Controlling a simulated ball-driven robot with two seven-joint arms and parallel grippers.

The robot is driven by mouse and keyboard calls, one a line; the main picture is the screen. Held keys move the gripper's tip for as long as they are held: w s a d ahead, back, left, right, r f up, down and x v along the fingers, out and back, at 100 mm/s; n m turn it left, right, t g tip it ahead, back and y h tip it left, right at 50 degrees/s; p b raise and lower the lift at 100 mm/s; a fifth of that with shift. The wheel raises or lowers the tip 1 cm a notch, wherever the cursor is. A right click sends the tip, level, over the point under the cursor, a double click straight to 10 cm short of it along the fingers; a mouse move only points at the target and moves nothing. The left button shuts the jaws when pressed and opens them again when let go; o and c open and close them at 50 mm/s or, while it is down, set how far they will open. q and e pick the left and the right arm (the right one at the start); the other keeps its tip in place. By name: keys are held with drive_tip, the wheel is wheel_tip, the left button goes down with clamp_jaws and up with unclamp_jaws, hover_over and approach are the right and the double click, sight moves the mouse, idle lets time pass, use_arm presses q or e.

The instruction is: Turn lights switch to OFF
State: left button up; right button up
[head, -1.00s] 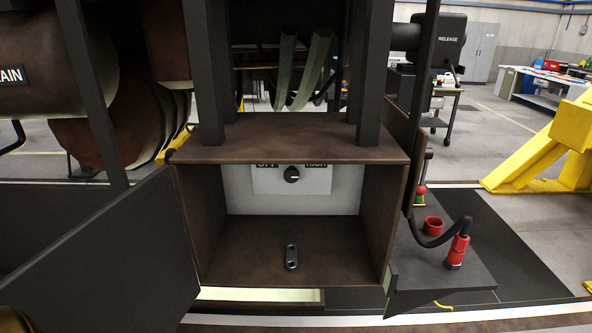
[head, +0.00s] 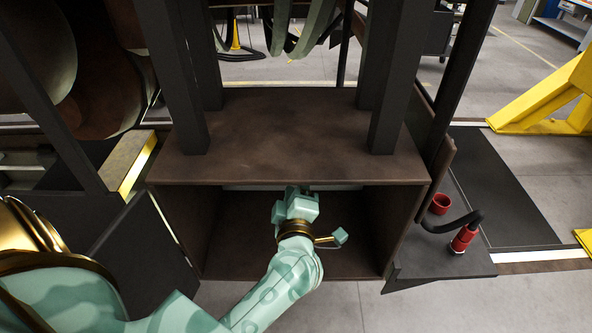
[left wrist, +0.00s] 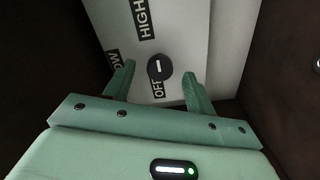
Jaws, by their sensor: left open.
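The lights switch is a round black knob (left wrist: 160,67) with a white mark, on a pale panel (left wrist: 225,45) inside the brown box (head: 290,165). The labels OFF (left wrist: 158,88), LOW (left wrist: 113,62) and HIGH (left wrist: 145,18) read sideways around it in the left wrist view. The mark lies along the line between OFF and the opposite side; I cannot tell which end is the pointer. My left gripper (left wrist: 158,64) is open, its fingertips on either side of the knob in the picture; contact is unclear. The head view shows it inside the box (head: 295,203), and the knob is hidden there.
The box's side walls and top surround my left arm closely. Open doors flank the box: one at the left (head: 140,255), one at the right (head: 430,205).

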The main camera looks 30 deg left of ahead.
use_arm(q)
drive_tip(key=x, duration=0.3)
drive_tip(key=a+b+x, duration=0.1)
drive_tip(key=x, duration=0.1)
drive_tip(key=shift+s+f, duration=0.1)
drive_tip(key=shift+s, duration=0.2)
drive_tip(key=shift+w, duration=0.45)
use_arm(e)
drive_tip(key=shift+w+a+f, duration=0.1)
drive_tip(key=shift+a+f, duration=0.25)
drive_tip(key=shift+a, duration=0.25)
drive_tip(key=shift+w+a+f, duration=0.1)
drive_tip(key=shift+a+f, duration=0.25)
drive_tip(key=shift+a, duration=0.25)
use_arm(q)
drive_tip(key=shift+a, duration=0.1)
use_arm(e)
drive_tip(key=shift+s, duration=0.1)
use_arm(q)
drive_tip(key=c, duration=1)
drive_tip(key=shift+o, duration=0.2)
use_arm(e)
drive_tip(key=shift+d, duration=0.25)
